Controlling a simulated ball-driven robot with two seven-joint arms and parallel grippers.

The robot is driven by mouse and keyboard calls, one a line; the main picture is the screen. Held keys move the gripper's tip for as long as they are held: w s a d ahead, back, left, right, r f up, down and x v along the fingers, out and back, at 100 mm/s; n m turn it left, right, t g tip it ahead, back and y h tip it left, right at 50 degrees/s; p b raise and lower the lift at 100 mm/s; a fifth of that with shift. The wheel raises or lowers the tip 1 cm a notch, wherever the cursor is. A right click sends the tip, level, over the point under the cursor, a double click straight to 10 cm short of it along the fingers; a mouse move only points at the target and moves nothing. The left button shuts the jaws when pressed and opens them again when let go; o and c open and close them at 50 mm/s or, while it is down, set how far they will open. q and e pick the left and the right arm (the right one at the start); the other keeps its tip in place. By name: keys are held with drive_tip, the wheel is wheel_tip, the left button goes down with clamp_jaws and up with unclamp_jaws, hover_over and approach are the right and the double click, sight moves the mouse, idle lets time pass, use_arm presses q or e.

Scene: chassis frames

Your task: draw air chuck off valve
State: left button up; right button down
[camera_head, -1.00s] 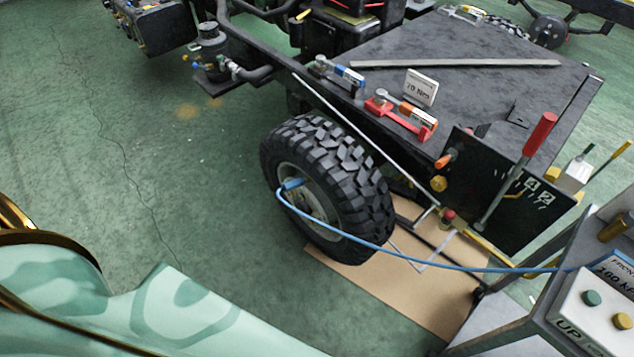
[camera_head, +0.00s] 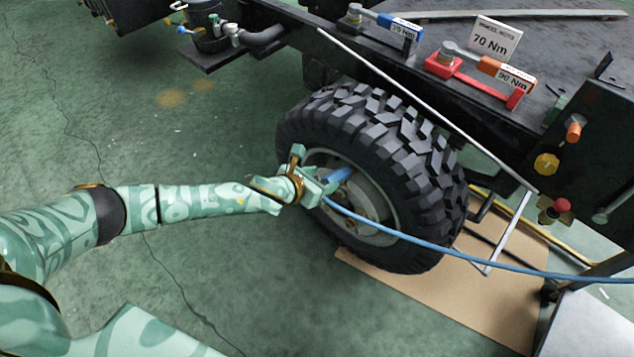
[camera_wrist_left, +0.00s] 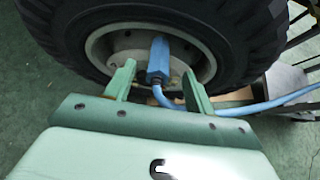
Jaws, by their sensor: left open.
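The blue air chuck (camera_head: 338,176) sits at the wheel's rim, with its blue hose (camera_head: 440,250) running off to the right. The wheel (camera_head: 375,170) has a black knobbly tyre and a pale rim. My left gripper (camera_head: 313,180) is at the near face of the wheel, close beside the chuck, and partly covers it. In the left wrist view, the chuck (camera_wrist_left: 158,62) shows between the two green fingers of my open left gripper (camera_wrist_left: 158,82), with a gap on each side. The valve itself is hidden. My right gripper is not in view.
A cardboard sheet (camera_head: 460,305) lies under the wheel. A silver rod (camera_head: 430,110) slants down past the tyre. Two torque wrenches, one blue-handled (camera_head: 398,27) and one orange-handled (camera_head: 490,66), lie on the dark deck above. Green floor at the left is clear.

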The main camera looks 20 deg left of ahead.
sight(334, 175)
use_arm(q)
drive_tip(key=b+x, duration=0.3)
drive_tip(key=x, duration=0.2)
drive_tip(key=shift+f, duration=0.35)
drive_tip(key=shift+b+x, duration=0.4)
drive_tip(key=shift+x, duration=0.5)
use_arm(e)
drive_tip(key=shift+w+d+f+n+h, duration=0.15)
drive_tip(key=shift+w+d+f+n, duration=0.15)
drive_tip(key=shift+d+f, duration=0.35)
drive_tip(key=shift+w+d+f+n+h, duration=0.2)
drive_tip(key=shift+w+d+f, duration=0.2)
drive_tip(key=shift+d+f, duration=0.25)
use_arm(q)
drive_tip(key=shift+r, duration=0.2)
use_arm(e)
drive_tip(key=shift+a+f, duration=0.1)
use_arm(q)
drive_tip(key=c, duration=1.1)
drive_tip(key=shift+c, duration=0.2)
drive_tip(key=shift+r, duration=0.1)
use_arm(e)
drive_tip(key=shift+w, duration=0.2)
